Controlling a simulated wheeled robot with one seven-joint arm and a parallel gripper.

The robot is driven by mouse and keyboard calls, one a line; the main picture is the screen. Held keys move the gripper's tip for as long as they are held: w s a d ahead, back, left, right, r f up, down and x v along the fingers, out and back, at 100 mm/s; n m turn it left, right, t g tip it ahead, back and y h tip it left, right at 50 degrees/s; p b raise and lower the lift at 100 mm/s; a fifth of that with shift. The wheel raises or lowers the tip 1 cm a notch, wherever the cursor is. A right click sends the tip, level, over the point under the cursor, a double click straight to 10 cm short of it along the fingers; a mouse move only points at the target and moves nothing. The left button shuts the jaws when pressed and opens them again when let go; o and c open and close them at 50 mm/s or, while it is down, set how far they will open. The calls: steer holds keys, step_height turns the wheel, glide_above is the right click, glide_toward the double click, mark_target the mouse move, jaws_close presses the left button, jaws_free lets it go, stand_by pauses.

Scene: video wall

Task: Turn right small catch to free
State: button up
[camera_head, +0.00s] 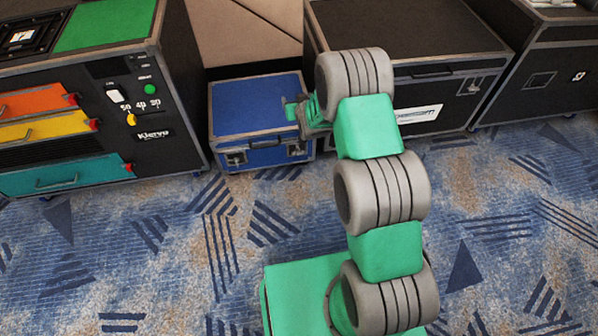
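A small blue flight case (250,105) with a closed lid stands on the carpet at the back centre. Its front has a handle in the middle and a metal catch near each end. The right catch (296,149) is at the front right corner; its exact turn is too small to tell. The left catch (236,159) is near the front left. My green gripper (292,111) is over the right part of the blue lid, behind and above the right catch, apart from it. Its fingers are small and partly hidden by my wrist, so their opening is unclear.
A black rack (160,105) with orange, yellow and teal drawers stands close left of the blue case. A large black case (440,95) stands close right, behind my arm. Another black case (545,65) is at far right. The carpet (180,240) in front is clear.

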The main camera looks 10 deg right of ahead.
steer(key=f+b, duration=0.2)
steer(key=f, duration=0.4)
steer(key=f+t+b, duration=0.1)
steer(key=f+b, duration=0.1)
steer(key=f, duration=0.5)
steer(key=s+f+t+b, duration=0.1)
steer(key=f+b, duration=0.1)
steer(key=f, duration=0.5)
steer(key=shift+f, duration=0.15)
steer(key=t+b, duration=0.3)
steer(key=b, duration=0.2)
glide_toward(298, 152)
steer(key=w+b, duration=0.3)
steer(key=w, duration=0.4)
steer(key=shift+f, duration=0.25)
steer(key=shift+a, duration=0.1)
steer(key=shift+c, duration=0.5)
steer(key=c, duration=1.3)
